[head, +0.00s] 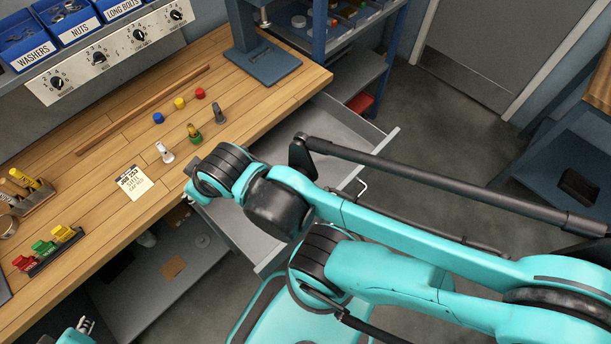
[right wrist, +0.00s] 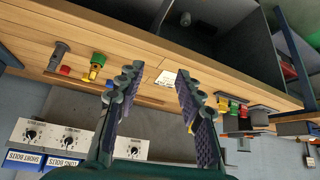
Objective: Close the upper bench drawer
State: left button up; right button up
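The upper bench drawer (head: 329,121) is grey and stands pulled out from under the wooden bench top. Its front panel has a handle (head: 362,188) on the outer side. My right arm crosses above the drawer and hides its middle. My right gripper (right wrist: 157,75) is open and empty in the right wrist view, with its fingers wide apart over the bench edge. In the head view its fingers are hidden behind its own wrist. My left gripper (head: 86,325) shows only as a small part at the bottom left edge, below the bench front; its opening is unclear.
A lower shelf (head: 150,285) lies under the bench. A blue shelf cart (head: 318,35) stands beyond the drawer. The floor (head: 450,120) to the right is clear.

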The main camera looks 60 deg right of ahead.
aim_at(322, 116)
jog(key=z, duration=0.5)
jog(key=k+z, duration=0.15)
jog(key=z, duration=0.3)
jog(key=l+z, duration=0.1)
jog(key=z, duration=0.4)
jog(key=k+l+z, duration=0.1)
jog(key=z, duration=0.4)
